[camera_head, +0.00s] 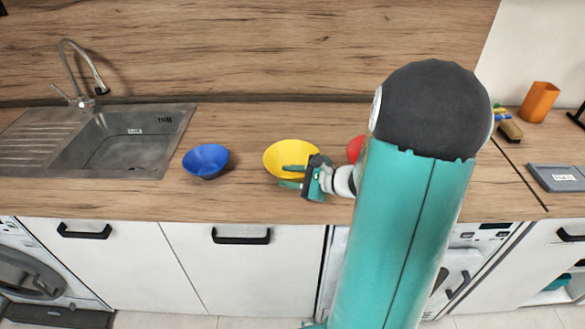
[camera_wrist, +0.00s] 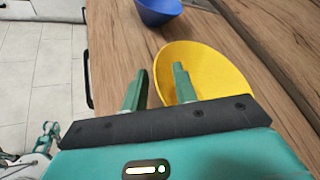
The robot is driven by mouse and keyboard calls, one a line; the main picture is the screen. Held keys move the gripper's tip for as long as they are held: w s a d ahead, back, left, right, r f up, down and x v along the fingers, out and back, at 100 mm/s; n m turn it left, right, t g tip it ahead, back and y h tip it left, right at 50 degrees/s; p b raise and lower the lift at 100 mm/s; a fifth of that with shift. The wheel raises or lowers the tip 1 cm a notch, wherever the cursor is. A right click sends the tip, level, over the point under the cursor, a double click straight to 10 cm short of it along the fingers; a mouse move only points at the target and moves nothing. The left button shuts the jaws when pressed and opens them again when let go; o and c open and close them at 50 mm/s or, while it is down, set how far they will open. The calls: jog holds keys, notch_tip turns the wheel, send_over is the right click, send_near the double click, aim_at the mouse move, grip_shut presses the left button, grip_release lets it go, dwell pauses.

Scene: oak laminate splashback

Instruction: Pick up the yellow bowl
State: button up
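The yellow bowl (camera_head: 291,149) stands upright on the wooden counter, right of the blue bowl. In the wrist view the yellow bowl (camera_wrist: 215,70) fills the upper right, its near part hidden by my gripper. My gripper (camera_head: 291,176) is at the bowl's front edge. In the wrist view my gripper (camera_wrist: 160,74) is open with nothing held. Its right finger overlaps the bowl and its left finger is outside over the counter, so the rim shows between them. I cannot tell whether either finger touches the bowl.
The blue bowl (camera_head: 205,160) stands to the left, near the sink (camera_head: 130,140). A red object (camera_head: 355,148) is mostly hidden behind my arm. An orange cup (camera_head: 539,101) and a grey tray (camera_head: 557,178) are at the right. The wooden splashback (camera_head: 240,50) rises behind the counter.

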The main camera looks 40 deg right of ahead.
jog(key=shift+w+a+f, duration=0.1)
jog(key=shift+w+a, duration=0.1)
jog(key=shift+w, duration=0.05)
grip_shut()
